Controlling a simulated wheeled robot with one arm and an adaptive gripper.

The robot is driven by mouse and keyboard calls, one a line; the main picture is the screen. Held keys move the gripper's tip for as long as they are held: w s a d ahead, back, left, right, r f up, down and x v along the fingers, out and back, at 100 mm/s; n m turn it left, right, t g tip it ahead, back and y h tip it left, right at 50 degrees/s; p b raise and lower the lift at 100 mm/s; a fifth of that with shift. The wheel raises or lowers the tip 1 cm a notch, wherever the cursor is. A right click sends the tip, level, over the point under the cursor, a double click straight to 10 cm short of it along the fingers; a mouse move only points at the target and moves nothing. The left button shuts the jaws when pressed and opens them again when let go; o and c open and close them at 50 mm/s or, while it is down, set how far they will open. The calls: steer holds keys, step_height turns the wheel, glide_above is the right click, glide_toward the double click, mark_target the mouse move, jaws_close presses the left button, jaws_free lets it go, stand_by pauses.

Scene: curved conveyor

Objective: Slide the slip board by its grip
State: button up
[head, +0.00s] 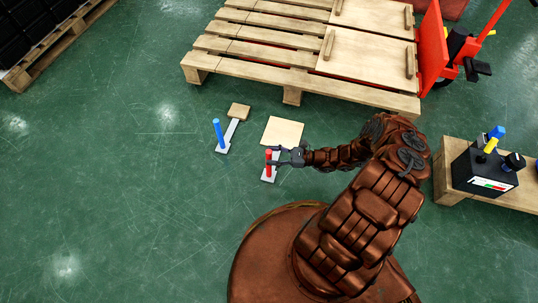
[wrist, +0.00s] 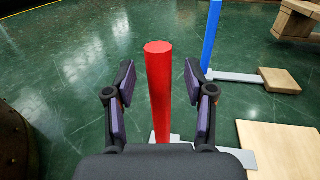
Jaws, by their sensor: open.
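A red upright post (head: 269,163) stands on a grey metal plate (head: 264,178) that meets a pale square wooden board (head: 283,131) on the floor. I take this as the slip board and its grip. My gripper (head: 273,156) is at the red post, reaching in from the right. In the wrist view the open fingers (wrist: 160,82) stand on either side of the red post (wrist: 158,90), with a gap visible on both sides. The pale board (wrist: 280,145) lies at the lower right there. The post's foot is partly hidden by my gripper.
A blue post (head: 218,134) on a grey plate with a small wooden block (head: 239,111) stands to the left. A wooden pallet (head: 270,62) with handled boards and a red pallet jack (head: 432,50) are behind. A black box (head: 484,170) sits at right.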

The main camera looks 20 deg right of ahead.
steer(key=v, duration=1)
steer(key=shift+s+d, duration=0.1)
stand_by(0.3)
steer(key=s+a+r+n+g+h+p, duration=0.15)
steer(key=a+r+n+g+p, duration=0.35)
steer(key=r, duration=1.1)
steer(key=a+r+n+g+h+p, duration=0.25)
steer(key=r+p, duration=0.45)
steer(key=r, duration=0.8)
steer(key=s+a+r+n+g+h+p, duration=0.1)
steer(key=a+r+n+g+h+p, duration=0.3)
steer(key=r, duration=1.2)
steer(key=s+a+r+n+h+p, duration=0.1)
steer(key=s+r+n+p, duration=0.3)
steer(key=r, duration=0.7)
steer(key=s+a+r+n+t+h+p, duration=0.1)
steer(key=s+r+n+h+p, duration=0.3)
steer(key=s+r+p, duration=0.5)
steer(key=s+a+r+n+h+p, duration=0.2)
steer(key=s+r+n+p, duration=0.2)
steer(key=r, duration=1)
steer(key=shift+s+h+p, duration=0.4)
steer(key=shift+s+p, duration=1.3)
steer(key=shift+s, duration=1.15)
